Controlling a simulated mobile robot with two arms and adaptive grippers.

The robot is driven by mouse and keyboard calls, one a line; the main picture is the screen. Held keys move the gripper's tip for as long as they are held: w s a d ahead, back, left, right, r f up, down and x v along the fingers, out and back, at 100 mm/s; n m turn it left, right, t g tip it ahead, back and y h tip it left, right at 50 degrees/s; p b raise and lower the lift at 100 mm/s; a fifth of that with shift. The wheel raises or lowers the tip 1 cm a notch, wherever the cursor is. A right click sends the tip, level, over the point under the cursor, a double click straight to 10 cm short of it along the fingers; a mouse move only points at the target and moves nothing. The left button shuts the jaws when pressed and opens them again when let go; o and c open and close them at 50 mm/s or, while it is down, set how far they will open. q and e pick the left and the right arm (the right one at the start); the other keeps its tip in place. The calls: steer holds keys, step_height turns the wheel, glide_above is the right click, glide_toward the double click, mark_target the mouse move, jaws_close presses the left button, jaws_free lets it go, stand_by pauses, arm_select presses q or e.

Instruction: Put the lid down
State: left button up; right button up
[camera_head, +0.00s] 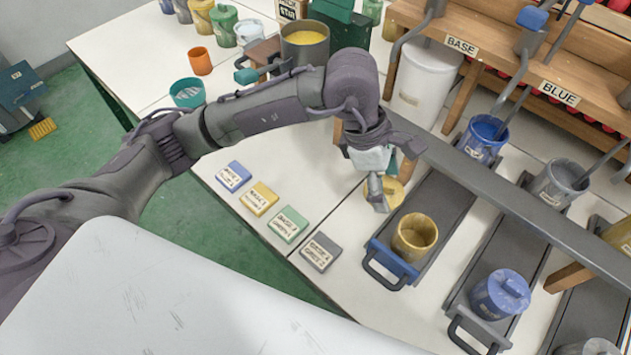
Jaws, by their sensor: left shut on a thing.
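My left gripper (378,192) reaches in from the left and points down over the white table. It is shut on a yellow lid (396,194), which shows partly behind the fingers. Whether the lid touches the table is hard to tell. An open yellow can (415,238) stands just in front and to the right of the lid, on a dark tray with a blue front handle (386,262). My right gripper is not in view.
Labelled blocks in blue, yellow, green and grey (321,252) lie along the table's front edge. A blue lidded can (500,294) stands on the tray to the right. A grey rail (520,195) crosses behind the yellow can. Bare table lies left of the gripper.

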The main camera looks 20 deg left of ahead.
mark_target(336, 196)
arm_select(q)
steer(key=w+a+f+p, duration=0.1)
steer(key=a+f, duration=0.2)
steer(key=a, duration=0.2)
steer(key=shift+a, duration=0.25)
steer(key=a+f, duration=0.1)
steer(key=w+a+f, duration=0.1)
steer(key=a, duration=0.1)
steer(key=a+f, duration=0.1)
steer(key=a, duration=0.1)
steer(key=shift+w+f+p, duration=0.15)
steer(key=shift+w+p, duration=0.15)
steer(key=shift+p, duration=0.1)
steer(key=shift+c, duration=0.6)
steer(key=shift+a+f, duration=0.1)
steer(key=shift+f, duration=0.05)
step_height(336, 196, down, 4)
steer(key=shift+r+p, duration=0.1)
steer(key=shift+p, duration=0.25)
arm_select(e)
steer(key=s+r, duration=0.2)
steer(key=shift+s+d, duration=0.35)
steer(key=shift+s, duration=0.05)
arm_select(q)
steer(key=o, duration=1)
steer(key=shift+o, duration=0.2)
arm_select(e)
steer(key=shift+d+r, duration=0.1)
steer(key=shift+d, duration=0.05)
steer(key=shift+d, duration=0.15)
